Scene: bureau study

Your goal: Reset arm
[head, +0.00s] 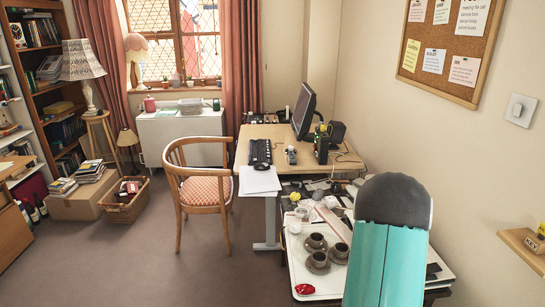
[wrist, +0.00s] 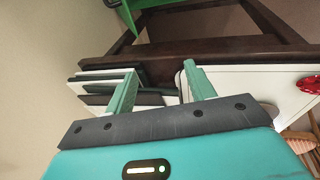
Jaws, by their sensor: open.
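My gripper (wrist: 160,88) shows in the wrist view with its two green fingers apart and nothing held between them. Beyond the fingertips are a dark brown wooden frame (wrist: 215,47), a stack of black and white flat items (wrist: 95,82) at the left, and a white surface (wrist: 245,85) at the right. A red object (wrist: 310,84) sits at the right edge of that view. In the head view my teal arm with a grey rounded top stands at the lower right, over the white-topped table (head: 330,285). My fingers cannot be made out there.
Brown cups on saucers (head: 318,262) and a red item (head: 305,289) stand on the white table, left of my arm. Behind it is a desk with a monitor (head: 303,112). A wooden chair (head: 200,190) and a basket (head: 125,200) stand left. Floor at front left is clear.

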